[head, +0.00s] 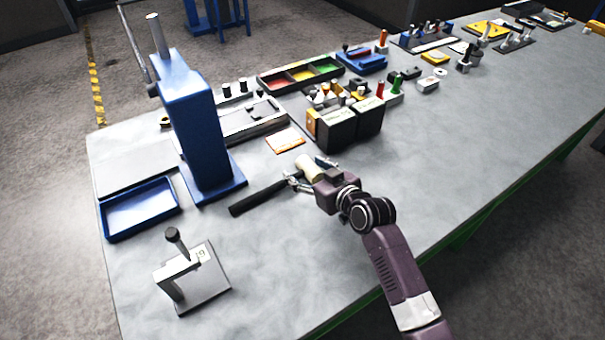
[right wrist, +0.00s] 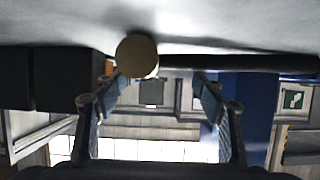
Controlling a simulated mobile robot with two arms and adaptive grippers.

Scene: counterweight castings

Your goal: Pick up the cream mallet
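The cream mallet lies on the grey workbench. Its cream head (head: 307,166) is by my right gripper, and its black handle (head: 258,197) points to the lower left. My right gripper (head: 311,174) is low over the bench with its fingers apart, one on each side of the head in the head view. In the right wrist view the round end of the mallet head (right wrist: 137,55) shows just beyond the open fingers (right wrist: 160,83), nearer the left one. The dark handle (right wrist: 240,62) runs to the right there. I cannot tell whether a finger touches it. My left gripper is out of view.
A blue press-like stand (head: 200,125) rises left of the mallet. Black boxes (head: 337,127) stand just behind it, with an orange-edged card (head: 285,141) nearby. A blue tray (head: 140,209) and a small grey fixture (head: 193,278) are at the left.

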